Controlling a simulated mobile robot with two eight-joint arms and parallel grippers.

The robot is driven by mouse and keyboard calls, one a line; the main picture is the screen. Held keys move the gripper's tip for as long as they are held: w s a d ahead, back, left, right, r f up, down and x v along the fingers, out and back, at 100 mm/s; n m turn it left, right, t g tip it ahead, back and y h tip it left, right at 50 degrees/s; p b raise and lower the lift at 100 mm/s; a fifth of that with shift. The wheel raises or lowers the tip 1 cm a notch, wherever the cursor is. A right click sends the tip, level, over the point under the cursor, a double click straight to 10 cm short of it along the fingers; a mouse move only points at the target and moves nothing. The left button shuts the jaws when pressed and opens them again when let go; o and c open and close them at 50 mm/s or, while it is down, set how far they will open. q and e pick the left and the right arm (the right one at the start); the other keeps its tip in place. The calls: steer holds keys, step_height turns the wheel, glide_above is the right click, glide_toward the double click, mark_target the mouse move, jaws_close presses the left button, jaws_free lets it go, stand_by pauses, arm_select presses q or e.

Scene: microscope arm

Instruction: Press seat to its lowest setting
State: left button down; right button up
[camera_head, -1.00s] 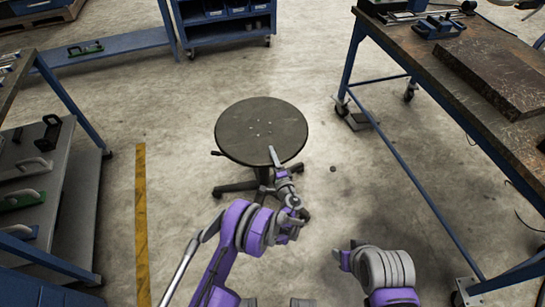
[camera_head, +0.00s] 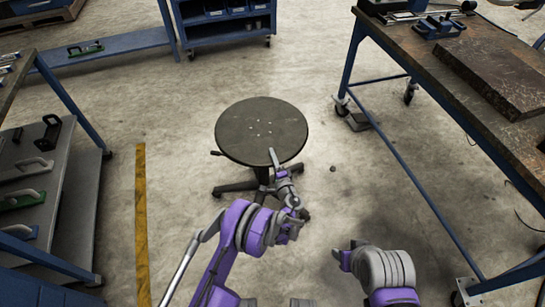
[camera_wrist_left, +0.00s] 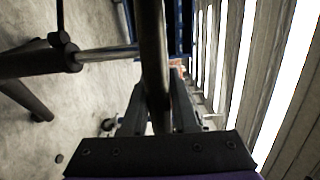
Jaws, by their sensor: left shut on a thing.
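The round dark seat (camera_head: 262,130) of a stool stands level on the floor in the head view. My left gripper (camera_head: 273,158) is at the seat's near edge, one finger showing over the top. In the left wrist view, turned sideways, the seat (camera_wrist_left: 153,50) is a dark upright bar edge-on between the fingers, and the left gripper (camera_wrist_left: 155,110) is shut on its rim. The stool's metal column (camera_wrist_left: 105,53) and dark legs show at the left there. A small lever (camera_head: 216,153) sticks out left under the seat.
A blue-framed workbench (camera_head: 425,60) stands at the right. A grey shelf (camera_head: 60,190) with handled tools is at the left. A blue cart (camera_head: 228,25) stands behind. The floor around the stool is mostly clear, with a yellow stripe (camera_head: 141,220) at left.

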stand_by(0.7)
arm_select(q)
step_height(320, 180, down, 11)
steer(key=b, duration=0.7)
steer(key=shift+r+b, duration=0.15)
steer(key=shift+b, duration=0.15)
steer(key=c, duration=0.7)
jaws_free()
steer(key=p+v, duration=0.1)
steer(key=v, duration=0.9)
steer(key=shift+s+d+r, duration=0.1)
steer(key=shift+s+d, duration=0.05)
steer(key=shift+s, duration=0.25)
